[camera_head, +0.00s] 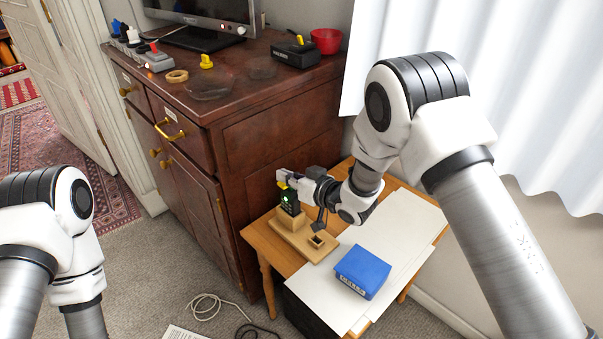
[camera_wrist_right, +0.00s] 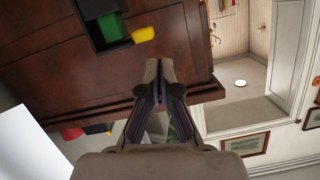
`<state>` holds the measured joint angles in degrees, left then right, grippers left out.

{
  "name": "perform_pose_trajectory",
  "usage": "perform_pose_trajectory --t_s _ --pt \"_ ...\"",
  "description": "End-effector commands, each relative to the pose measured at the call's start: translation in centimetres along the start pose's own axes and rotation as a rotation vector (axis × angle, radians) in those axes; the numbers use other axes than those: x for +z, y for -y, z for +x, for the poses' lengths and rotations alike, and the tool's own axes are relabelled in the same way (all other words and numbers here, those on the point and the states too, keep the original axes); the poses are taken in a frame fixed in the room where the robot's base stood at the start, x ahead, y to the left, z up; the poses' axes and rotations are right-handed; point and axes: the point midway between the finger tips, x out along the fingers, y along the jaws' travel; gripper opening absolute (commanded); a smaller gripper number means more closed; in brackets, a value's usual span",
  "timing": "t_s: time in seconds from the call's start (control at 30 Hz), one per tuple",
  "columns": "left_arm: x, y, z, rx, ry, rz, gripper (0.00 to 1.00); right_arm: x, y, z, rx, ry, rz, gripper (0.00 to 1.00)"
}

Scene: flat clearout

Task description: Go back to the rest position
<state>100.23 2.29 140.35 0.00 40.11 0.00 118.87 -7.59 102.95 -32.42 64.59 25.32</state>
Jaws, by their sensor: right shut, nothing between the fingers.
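My right gripper (camera_head: 284,176) is at the back left of the small wooden table, close beside the dark cabinet. In the right wrist view its two fingers (camera_wrist_right: 158,72) are together with nothing between them. A small black device (camera_head: 289,201) with a green light and a yellow part stands just below the gripper on a wooden stand (camera_head: 291,239). In the wrist view a black device (camera_wrist_right: 97,22) with a green face and a yellow part (camera_wrist_right: 144,33) shows apart from the fingertips. My left arm shows at the left edge; its gripper is out of view.
A blue box (camera_head: 362,271) lies on white sheets (camera_head: 412,232) on the small table (camera_head: 259,238). The cabinet (camera_head: 280,130) carries a monitor (camera_head: 207,14), a red bowl (camera_head: 326,40) and several small things. Cables (camera_head: 211,304) lie on the carpet.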

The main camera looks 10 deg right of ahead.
Motion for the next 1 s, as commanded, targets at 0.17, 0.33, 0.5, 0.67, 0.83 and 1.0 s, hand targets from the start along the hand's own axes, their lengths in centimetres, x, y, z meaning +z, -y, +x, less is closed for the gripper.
perform_pose_trajectory --t_s 0.17,0.33,0.5,0.67,0.83,1.0 --pt "0.0 0.0 -1.3 0.0 -0.001 0.0 0.55 -1.9 0.3 -3.2 0.006 0.001 0.005 0.0" --pt "0.0 0.0 -1.0 0.0 0.0 0.0 0.55 -1.8 0.6 -7.7 0.005 -0.001 0.004 0.0" --pt "0.0 0.0 -0.9 0.0 0.0 0.0 0.55 -1.8 0.8 -9.9 0.003 -0.001 0.002 0.0" --pt "0.0 0.0 -1.0 0.0 0.0 0.0 0.55 -1.7 0.9 -10.3 0.002 0.002 0.002 0.0" --pt "0.0 0.0 -2.9 0.0 0.0 0.0 0.55 3.6 1.1 -11.3 0.016 0.111 0.081 0.0" --pt "0.0 0.0 -5.2 0.0 -0.001 0.0 0.55 16.2 1.1 -18.1 0.207 0.434 0.258 0.0"
